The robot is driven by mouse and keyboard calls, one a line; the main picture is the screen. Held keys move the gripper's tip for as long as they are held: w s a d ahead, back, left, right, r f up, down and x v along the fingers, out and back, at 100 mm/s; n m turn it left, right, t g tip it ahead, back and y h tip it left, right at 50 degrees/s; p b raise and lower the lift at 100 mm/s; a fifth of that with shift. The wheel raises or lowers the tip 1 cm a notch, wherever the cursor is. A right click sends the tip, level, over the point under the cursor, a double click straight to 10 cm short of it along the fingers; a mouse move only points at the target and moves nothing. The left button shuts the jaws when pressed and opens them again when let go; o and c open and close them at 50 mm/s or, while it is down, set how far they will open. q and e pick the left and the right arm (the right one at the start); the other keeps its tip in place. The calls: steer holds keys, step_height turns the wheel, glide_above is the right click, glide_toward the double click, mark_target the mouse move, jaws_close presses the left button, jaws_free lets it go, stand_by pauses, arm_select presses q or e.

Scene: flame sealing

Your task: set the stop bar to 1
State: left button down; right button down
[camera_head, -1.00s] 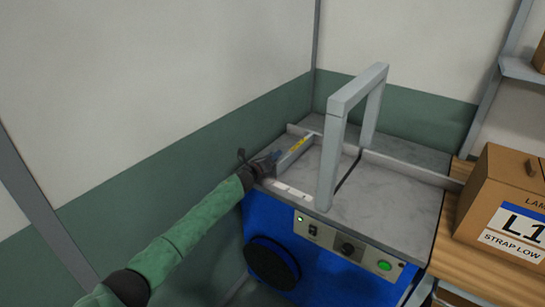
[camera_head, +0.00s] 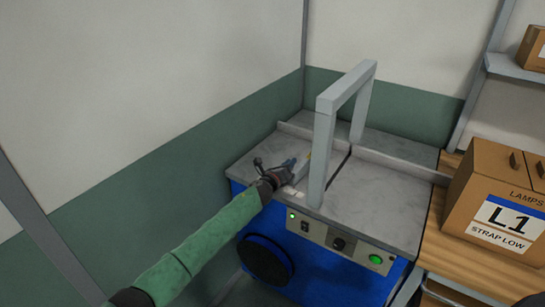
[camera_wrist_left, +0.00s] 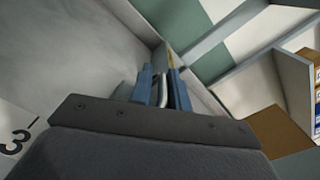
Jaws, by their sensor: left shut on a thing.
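The stop bar (camera_head: 308,158), a grey bar with a yellow mark, lies across the grey top of the strapping machine (camera_head: 385,205), just left of the arch. The arch partly hides it in the head view. My left gripper (camera_head: 287,170) is at the bar's near end. In the left wrist view, my blue fingers (camera_wrist_left: 163,88) are shut on a pale upright handle of the stop bar (camera_wrist_left: 171,58). A white scale strip (camera_head: 292,193) runs along the machine's front edge; the wrist view shows a "3" (camera_wrist_left: 14,144) on it. The bar's exact reading is hidden.
The grey arch (camera_head: 323,140) stands close right of my left gripper. A box marked L1 (camera_head: 497,205) sits on a wooden table (camera_head: 445,250) at the right. The front panel (camera_head: 340,243) has a green button and a knob. A wall is at the left.

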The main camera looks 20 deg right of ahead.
mark_target(296, 168)
arm_select(q)
steer(key=shift+s+d+r, duration=0.15)
steer(key=shift+s+d, duration=0.7)
steer(key=shift+s, duration=0.3)
arm_select(e)
steer(key=shift+s+f, duration=0.15)
steer(key=shift+f, duration=0.5)
arm_select(q)
steer(key=shift+d, duration=0.1)
steer(key=c, duration=1.5)
jaws_free()
steer(key=shift+s, duration=0.1)
steer(key=shift+s+d, duration=0.1)
arm_select(e)
steer(key=shift+s, duration=0.2)
arm_select(q)
steer(key=shift+f, duration=0.2)
arm_select(e)
steer(key=shift+w, duration=0.1)
